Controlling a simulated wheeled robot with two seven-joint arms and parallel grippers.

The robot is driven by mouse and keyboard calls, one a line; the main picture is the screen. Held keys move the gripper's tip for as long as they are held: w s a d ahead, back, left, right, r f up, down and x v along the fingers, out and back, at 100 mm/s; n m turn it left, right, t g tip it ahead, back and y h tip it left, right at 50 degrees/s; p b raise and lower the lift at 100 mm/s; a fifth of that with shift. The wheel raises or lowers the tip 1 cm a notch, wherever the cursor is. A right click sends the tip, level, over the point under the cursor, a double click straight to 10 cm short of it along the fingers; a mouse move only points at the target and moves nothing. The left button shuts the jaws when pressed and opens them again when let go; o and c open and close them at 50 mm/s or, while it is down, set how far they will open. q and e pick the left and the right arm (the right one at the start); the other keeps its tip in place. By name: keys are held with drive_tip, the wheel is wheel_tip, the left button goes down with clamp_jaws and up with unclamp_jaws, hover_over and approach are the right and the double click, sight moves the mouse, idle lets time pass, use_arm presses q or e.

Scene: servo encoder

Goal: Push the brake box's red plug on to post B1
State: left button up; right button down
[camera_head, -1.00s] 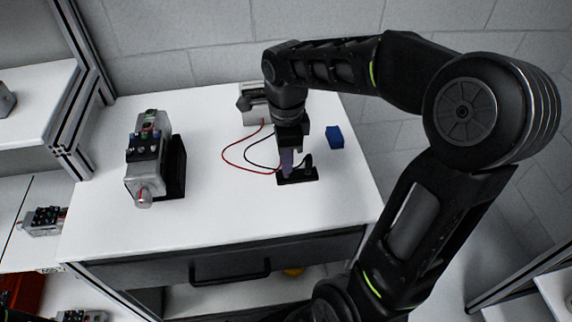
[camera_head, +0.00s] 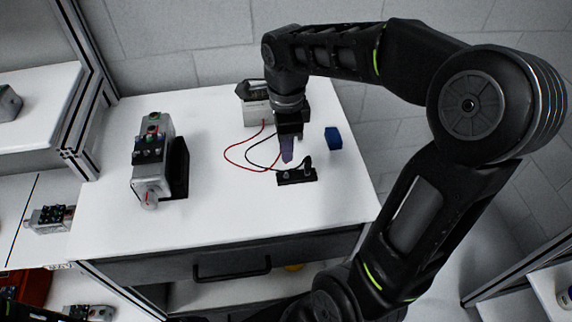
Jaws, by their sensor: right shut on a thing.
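The brake box (camera_head: 257,111) is a pale grey box with a dark top at the back of the white table, partly behind my right arm. A red wire and a black wire loop from it over the table. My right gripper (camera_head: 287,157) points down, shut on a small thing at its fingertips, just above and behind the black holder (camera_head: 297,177). The red wire runs towards these fingertips, so the thing is likely the red plug, which the fingers hide. The black wire ends at the holder. The grey motor unit (camera_head: 152,165) with coloured posts on top stands at left; no B1 label is readable.
A blue block (camera_head: 333,138) lies right of the gripper. The white table (camera_head: 240,215) is clear between the motor unit and the holder. A drawer (camera_head: 230,268) is under its front edge. More grey units sit on the lower left shelf.

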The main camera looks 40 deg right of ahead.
drive_tip(key=shift+w+a, duration=0.1)
drive_tip(key=w+a+n, duration=0.1)
drive_tip(key=w+n, duration=0.1)
drive_tip(key=n, duration=0.1)
drive_tip(key=w+a+f+n, duration=0.1)
drive_tip(key=w+a+n, duration=0.1)
drive_tip(key=n, duration=0.2)
drive_tip(key=w+a+f+n, duration=0.1)
drive_tip(key=w+a+n, duration=0.1)
drive_tip(key=w+n, duration=0.1)
drive_tip(key=shift+f+n, duration=0.2)
drive_tip(key=shift+n, duration=0.4)
drive_tip(key=w+a+f+n, duration=0.1)
drive_tip(key=w+a+n, duration=0.1)
drive_tip(key=n, duration=0.1)
drive_tip(key=w+a+f+n, duration=0.1)
drive_tip(key=w+a+n, duration=0.1)
drive_tip(key=n, duration=0.2)
drive_tip(key=w+a+f+n, duration=0.1)
drive_tip(key=w+a+n, duration=0.1)
drive_tip(key=a+n, duration=0.1)
drive_tip(key=shift+n, duration=0.7)
drive_tip(key=shift+w+a+f+n, duration=0.25)
drive_tip(key=shift+a+n, duration=0.2)
drive_tip(key=shift+n, duration=0.15)
